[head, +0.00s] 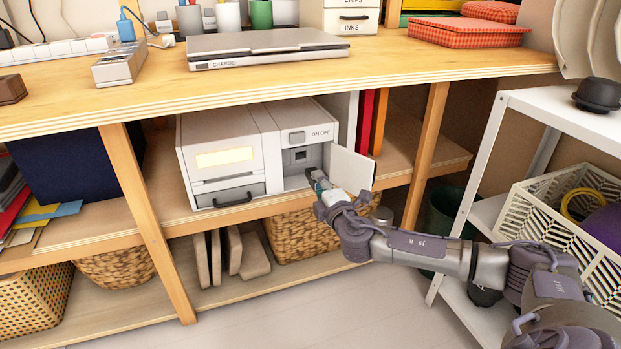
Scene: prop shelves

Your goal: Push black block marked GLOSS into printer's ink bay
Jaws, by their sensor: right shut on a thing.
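The printer (220,135) is a light grey box on the shelf below the desktop. The door (351,172) at its right end is swung open. Behind it is the ink bay (313,157), with a small dark square slot in its upper part. My right gripper (314,178) reaches in from the right and is at the bay's lower opening, just left of the open door. It is shut on a small dark thing, apparently the black block, mostly hidden by the fingers. No GLOSS marking can be read. My left gripper is not in view.
The desktop (400,68) overhangs the printer, and a wooden upright (425,140) stands right of the door. Red and orange binders (367,115) stand behind the door. A white rack (550,105) with a crate (545,215) is at right, near my arm. Woven baskets (290,235) are below.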

